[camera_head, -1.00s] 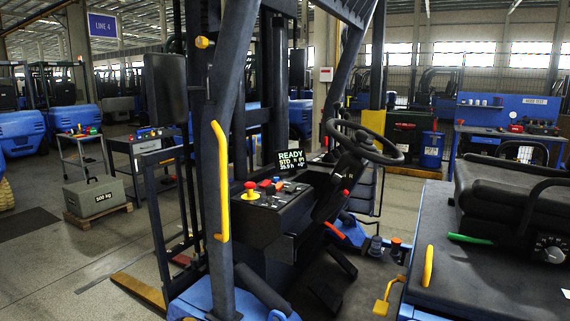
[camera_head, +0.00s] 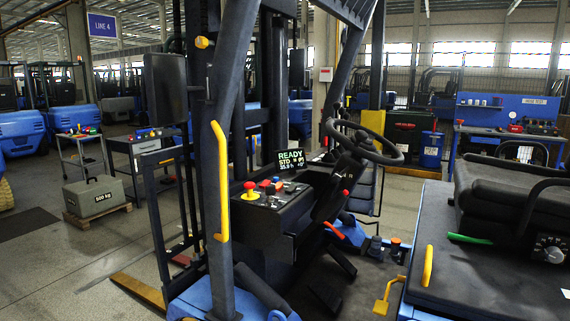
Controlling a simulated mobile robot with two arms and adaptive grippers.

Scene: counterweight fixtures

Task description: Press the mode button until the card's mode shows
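The small black display (camera_head: 291,160) on the forklift's console shows green text: "READY", then "STD" and a lower line too small to read surely. The control panel (camera_head: 268,207) below it carries a red mushroom knob on a yellow base (camera_head: 250,190) and several small red, orange and blue controls (camera_head: 276,184). I cannot tell which of these is the mode button. The card is not identifiable. Neither of my grippers is in view.
The forklift's dark pillar with a yellow grab handle (camera_head: 221,180) stands left of the console. The steering wheel (camera_head: 364,142) is to its right. A black seat (camera_head: 500,190) fills the right side. A 500 kg block (camera_head: 94,196) sits on a pallet at left.

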